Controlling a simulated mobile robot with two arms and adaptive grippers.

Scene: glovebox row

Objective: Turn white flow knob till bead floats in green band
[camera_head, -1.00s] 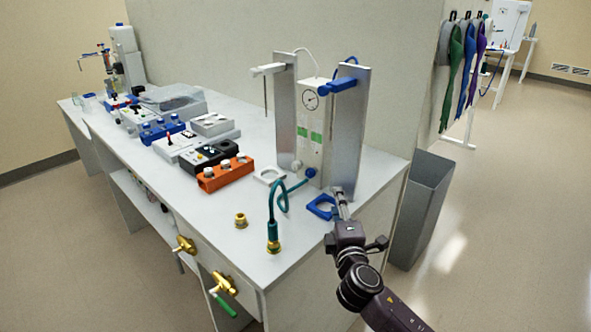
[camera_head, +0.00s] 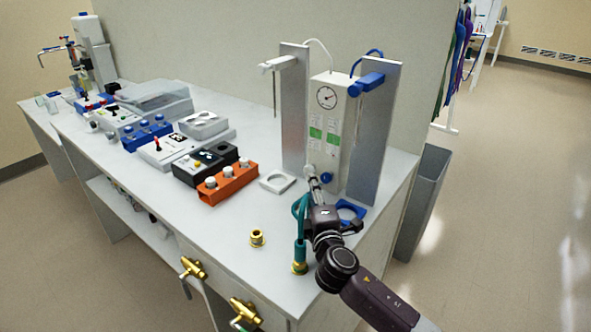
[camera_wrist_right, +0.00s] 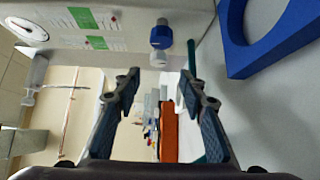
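The flow panel (camera_head: 326,118) stands upright between two grey plates, with a gauge and two green bands (camera_head: 315,133) on its front. The white flow knob (camera_head: 310,169) is low on the panel, left of the blue knob (camera_head: 325,178). In the right wrist view the white knob (camera_wrist_right: 158,60) shows just beyond the blue knob (camera_wrist_right: 161,38). My right gripper (camera_head: 314,177) is at the panel's foot by the knobs. In the wrist view its fingers (camera_wrist_right: 160,77) are apart and empty, with the white knob just past the tips. The bead is too small to make out. My left gripper is not in view.
A teal hose (camera_head: 300,228) with a brass end stands close beside my right gripper. A blue ring holder (camera_head: 350,212) and a white one (camera_head: 277,182) lie on the bench near the panel. An orange block (camera_head: 228,184) with knobs is further left.

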